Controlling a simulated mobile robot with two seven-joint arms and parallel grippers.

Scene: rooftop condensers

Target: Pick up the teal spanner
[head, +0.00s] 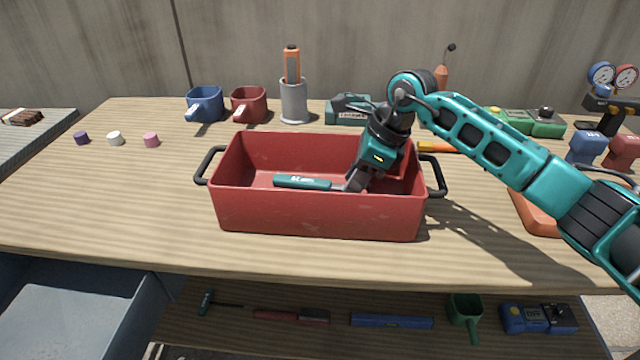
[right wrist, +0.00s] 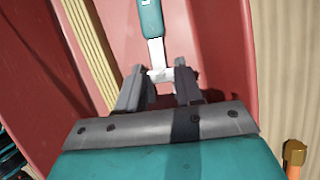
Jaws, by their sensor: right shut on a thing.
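The teal spanner (head: 302,182) has a teal handle and a grey metal end. It is at the red tote (head: 315,217) on the bench, its handle near the height of the tote's front rim. My right gripper (head: 352,186) reaches down into the tote from the right and is shut on the spanner's metal part. In the right wrist view, the spanner's handle (right wrist: 152,18) points away from the gripper, and its metal part lies between the fingers (right wrist: 160,78). I cannot tell whether the spanner touches the tote floor. My left gripper is not in view.
Behind the tote stand a blue bin (head: 205,104), a red bin (head: 249,105) and a grey cup (head: 294,103) holding an orange-handled tool. Three small caps lie at the left. Gauges (head: 613,78) stand at the right. A lower shelf holds several tools.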

